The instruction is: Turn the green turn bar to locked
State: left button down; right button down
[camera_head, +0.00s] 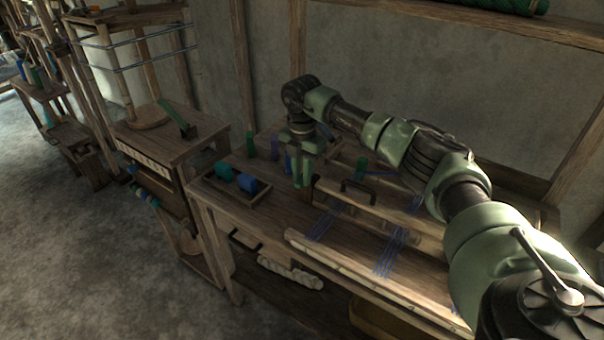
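Several green parts show, and I cannot tell for sure which is the turn bar. A slanted green bar (172,113) with a dark lower end lies on the wooden stand at the left. A small upright green piece (250,144) stands at the back left of the loom table, and another green piece (361,167) stands behind the beam. My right gripper (302,186) points down over the table, beside the end of the wooden beam. Its green fingers look close together; whether they hold anything is unclear. My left gripper is not in view.
A shallow wooden tray (222,198) holds blue and green blocks left of my gripper. A wooden beam with a dark handle (358,190) lies to the right. Blue threads (390,252) cross the loom table (345,236). The floor (70,240) at left is clear.

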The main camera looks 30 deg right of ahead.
aim_at(320, 181)
jog(key=shift+n, duration=0.3)
jog(key=d+n, duration=0.1)
jog(key=n, duration=0.3)
jog(key=s+d+n, duration=0.1)
jog(key=n, duration=0.3)
jog(key=s+d+n+p, duration=0.1)
jog(key=n, duration=0.3)
jog(key=shift+d+n, duration=0.15)
jog(key=shift+n, duration=0.15)
jog(key=shift+w+d+r+n, duration=0.1)
jog(key=shift+d+n, duration=0.25)
jog(key=shift+n, duration=0.75)
jog(key=shift+d+n, duration=0.35)
jog(key=shift+n, duration=0.75)
jog(key=c, duration=1.3)
grip_release()
